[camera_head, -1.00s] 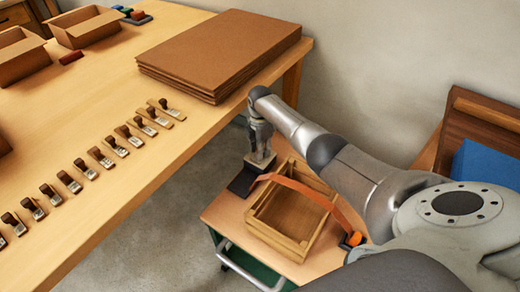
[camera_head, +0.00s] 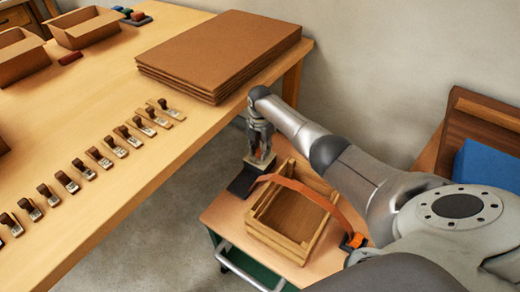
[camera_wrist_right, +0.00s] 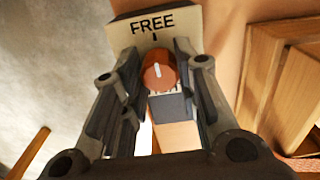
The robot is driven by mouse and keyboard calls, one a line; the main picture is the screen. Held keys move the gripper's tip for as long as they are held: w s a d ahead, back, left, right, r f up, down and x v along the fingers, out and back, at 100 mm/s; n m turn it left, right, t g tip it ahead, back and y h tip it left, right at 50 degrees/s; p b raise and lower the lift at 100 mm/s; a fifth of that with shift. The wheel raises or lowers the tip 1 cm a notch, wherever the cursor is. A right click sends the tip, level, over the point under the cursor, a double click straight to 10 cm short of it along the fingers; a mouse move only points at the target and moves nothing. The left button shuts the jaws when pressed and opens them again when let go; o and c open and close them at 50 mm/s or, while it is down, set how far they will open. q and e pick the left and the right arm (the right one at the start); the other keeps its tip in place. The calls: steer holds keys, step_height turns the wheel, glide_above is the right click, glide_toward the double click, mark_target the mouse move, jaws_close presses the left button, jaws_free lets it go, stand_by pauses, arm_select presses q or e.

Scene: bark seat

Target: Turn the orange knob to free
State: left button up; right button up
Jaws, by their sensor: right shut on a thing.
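The orange knob (camera_wrist_right: 158,72) shows in the right wrist view, between the two fingers of my right gripper (camera_wrist_right: 157,62). Its white pointer line stands nearly upright, roughly in line with the black tick under the word FREE on the pale plate (camera_wrist_right: 130,32). My right gripper is shut on the knob. In the head view my right gripper (camera_head: 260,152) points down at the small fixture at the cart's far left corner, and the knob is hidden there. My left gripper is not in view.
An orange strap (camera_head: 322,199) crosses a wooden crate (camera_head: 283,243) on the cart, close to my right gripper. A long table (camera_head: 160,140) with stamps, cardboard sheets (camera_head: 220,52) and open boxes stands at the left. A blue block (camera_head: 490,165) is at the right.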

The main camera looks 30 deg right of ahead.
mark_target(260, 150)
steer(key=o, duration=1)
step_height(260, 150, up, 12)
stand_by(0.6)
